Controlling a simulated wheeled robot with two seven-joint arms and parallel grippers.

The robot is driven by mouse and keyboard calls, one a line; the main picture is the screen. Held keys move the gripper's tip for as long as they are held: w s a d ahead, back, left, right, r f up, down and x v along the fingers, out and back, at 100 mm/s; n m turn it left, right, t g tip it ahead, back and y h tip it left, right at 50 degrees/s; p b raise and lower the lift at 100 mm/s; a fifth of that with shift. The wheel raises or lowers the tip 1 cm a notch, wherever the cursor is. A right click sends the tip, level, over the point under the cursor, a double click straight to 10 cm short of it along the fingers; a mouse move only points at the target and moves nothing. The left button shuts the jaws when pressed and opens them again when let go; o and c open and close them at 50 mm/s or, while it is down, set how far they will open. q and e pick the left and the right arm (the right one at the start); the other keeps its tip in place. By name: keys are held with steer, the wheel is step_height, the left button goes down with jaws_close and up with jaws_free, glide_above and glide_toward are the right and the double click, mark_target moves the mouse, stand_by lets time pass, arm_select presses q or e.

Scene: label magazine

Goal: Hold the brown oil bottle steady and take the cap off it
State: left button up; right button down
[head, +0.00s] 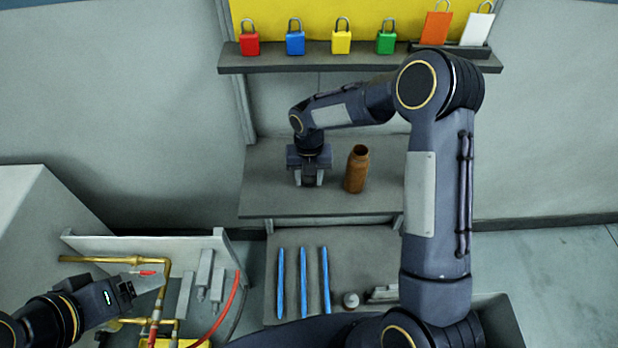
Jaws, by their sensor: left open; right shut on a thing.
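The brown oil bottle (356,170) stands upright on the grey shelf, and its dark open mouth shows at the top with no cap on it. My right gripper (309,180) points down just left of the bottle, apart from it, low over the shelf. It is shut on a small dark thing between its fingers, which looks like the cap, mostly hidden by the gripper. My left gripper (130,287) is open at the lower left, far from the bottle, near the brass pipes.
Padlocks (296,40) and tags stand on the upper ledge. Blue rods (303,282) and a grey round piece (351,299) lie on the lower board. Brass pipes (165,275) and a red hose (228,305) are at lower left. The shelf (265,200) is otherwise clear.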

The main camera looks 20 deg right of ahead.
mark_target(309, 180)
steer(key=shift+f, duration=0.45)
steer(key=shift+f, duration=0.2)
steer(key=c, duration=0.9)
jaws_free()
steer(key=shift+o, duration=0.2)
steer(key=shift+r, duration=0.55)
step_height(309, 180, up, 11)
steer(key=shift+r, duration=0.2)
